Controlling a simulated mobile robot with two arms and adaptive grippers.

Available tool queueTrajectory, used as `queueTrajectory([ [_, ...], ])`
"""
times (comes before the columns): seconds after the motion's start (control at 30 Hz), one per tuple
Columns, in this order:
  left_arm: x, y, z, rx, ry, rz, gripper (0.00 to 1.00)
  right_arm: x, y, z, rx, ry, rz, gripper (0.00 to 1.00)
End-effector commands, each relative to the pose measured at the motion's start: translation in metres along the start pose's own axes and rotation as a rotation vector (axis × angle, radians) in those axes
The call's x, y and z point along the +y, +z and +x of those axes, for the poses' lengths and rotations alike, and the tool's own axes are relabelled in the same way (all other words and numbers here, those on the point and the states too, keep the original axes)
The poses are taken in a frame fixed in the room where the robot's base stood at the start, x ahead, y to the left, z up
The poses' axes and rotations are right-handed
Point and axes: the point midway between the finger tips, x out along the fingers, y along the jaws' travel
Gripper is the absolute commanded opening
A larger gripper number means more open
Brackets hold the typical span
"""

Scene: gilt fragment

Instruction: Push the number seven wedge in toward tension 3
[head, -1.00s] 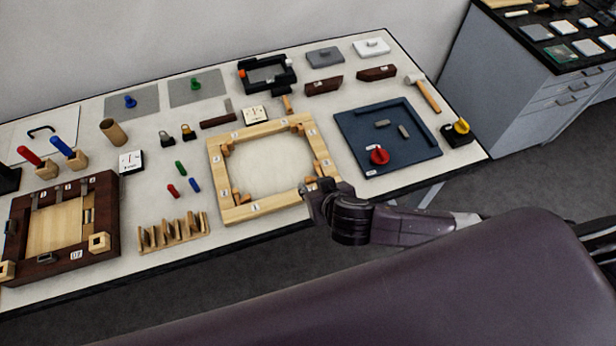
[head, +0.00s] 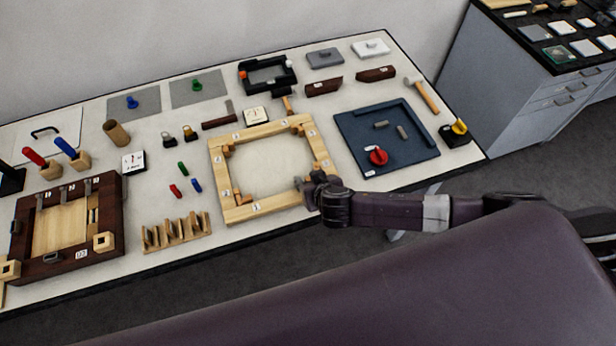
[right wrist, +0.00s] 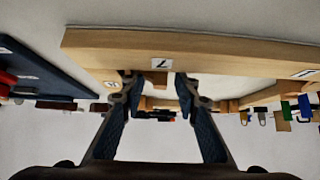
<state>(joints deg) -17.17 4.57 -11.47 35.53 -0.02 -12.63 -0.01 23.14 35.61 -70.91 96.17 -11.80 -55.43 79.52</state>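The pale wooden frame (head: 284,203) lies on the table, with small brown wedges at its inner corners, such as those at the front left (head: 241,196). My right gripper (head: 312,187) is at the frame's front right corner. My left gripper is not in view.
Right of the frame is a dark blue tray (head: 420,157) with a red knob (head: 378,157). A slotted wooden rack (head: 176,233) and a dark wood box frame (head: 110,238) lie to the left. The frame's middle is clear.

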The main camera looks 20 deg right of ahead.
Motion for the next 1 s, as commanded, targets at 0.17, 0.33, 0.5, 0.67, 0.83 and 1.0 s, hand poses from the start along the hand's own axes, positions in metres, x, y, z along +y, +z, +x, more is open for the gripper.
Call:
queueTrajectory([
  [0.17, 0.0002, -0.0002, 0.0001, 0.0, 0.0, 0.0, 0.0, 0.0, 0.0001, 0.0004, 0.0, 0.0, 0.0, 0.29],
  [0.33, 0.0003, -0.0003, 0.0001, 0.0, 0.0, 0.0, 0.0, 0.0, 0.0001, 0.0003, 0.0, 0.0, 0.0, 0.16],
  [0.5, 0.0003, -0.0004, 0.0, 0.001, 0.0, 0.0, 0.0, 0.0001, 0.0001, 0.0002, 0.0, 0.0, 0.0, 0.0],
  [0.67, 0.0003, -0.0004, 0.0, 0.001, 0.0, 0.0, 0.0, 0.0001, 0.0002, 0.0001, 0.0, 0.0, 0.0, 0.0],
  [0.83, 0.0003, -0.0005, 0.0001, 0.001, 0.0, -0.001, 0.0, 0.0, 0.0001, 0.0002, 0.0, 0.0, 0.0, 0.0],
  [1.0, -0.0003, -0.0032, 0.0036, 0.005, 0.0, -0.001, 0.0, -0.0028, -0.0076, 0.008, 0.003, -0.001, 0.0, 0.0],
])
